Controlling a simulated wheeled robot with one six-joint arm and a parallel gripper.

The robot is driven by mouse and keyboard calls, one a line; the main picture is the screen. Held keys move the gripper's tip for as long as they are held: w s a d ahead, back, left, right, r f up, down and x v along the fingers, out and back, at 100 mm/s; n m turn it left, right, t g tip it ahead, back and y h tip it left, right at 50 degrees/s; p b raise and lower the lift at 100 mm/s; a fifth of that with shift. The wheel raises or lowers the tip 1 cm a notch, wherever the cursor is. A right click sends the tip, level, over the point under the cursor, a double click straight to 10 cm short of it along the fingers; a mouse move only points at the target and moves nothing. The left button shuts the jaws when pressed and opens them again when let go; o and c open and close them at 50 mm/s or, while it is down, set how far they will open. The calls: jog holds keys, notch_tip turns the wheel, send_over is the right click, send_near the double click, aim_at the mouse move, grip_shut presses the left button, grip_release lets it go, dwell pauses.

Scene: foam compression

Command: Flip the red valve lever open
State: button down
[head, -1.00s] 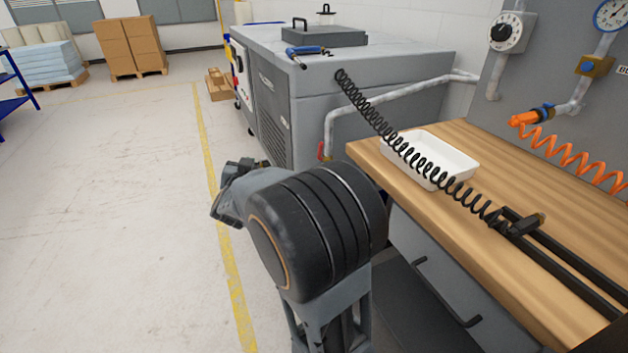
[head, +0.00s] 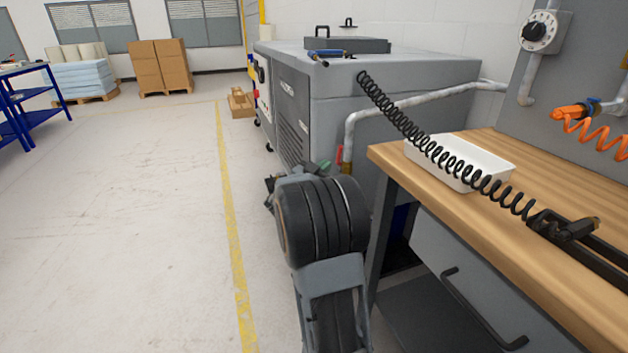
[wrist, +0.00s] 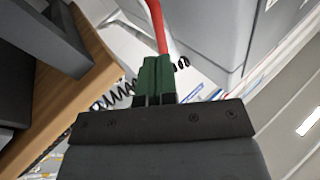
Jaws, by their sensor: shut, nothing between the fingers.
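The red valve lever (head: 340,155) stands roughly upright beside the lower end of the grey pipe, near the machine's front corner. In the wrist view the red lever (wrist: 157,25) runs down from the top edge to the tips of my gripper. My gripper (wrist: 156,62) has green fingers that are together with nothing between them. In the head view its green tips (head: 323,167) show just left of the lever, with the rest partly hidden by my arm. I cannot tell whether the tips touch the lever. The valve body is hidden.
The wooden workbench (head: 400,179) is close on the right, with a white tray (head: 495,162) and a black coiled hose (head: 400,122) above it. The grey machine (head: 430,78) stands behind the lever. The floor (head: 130,200) on the left is clear.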

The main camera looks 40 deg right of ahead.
aim_at(338, 155)
jog(key=shift+b+x, duration=0.45)
jog(key=shift+x, duration=1.95)
jog(key=shift+r, duration=0.1)
jog(key=n+p, duration=0.1)
jog(key=p, duration=0.2)
jog(key=w+n+y+p, duration=0.1)
jog(key=p, duration=0.3)
jog(key=n+p, duration=0.1)
jog(key=p, duration=0.2)
jog(key=shift+w+d+r+y, duration=0.3)
jog(key=shift+w+r+y, duration=0.05)
jog(key=shift+y, duration=0.05)
jog(key=shift+f, duration=0.1)
jog(key=shift+a, duration=0.1)
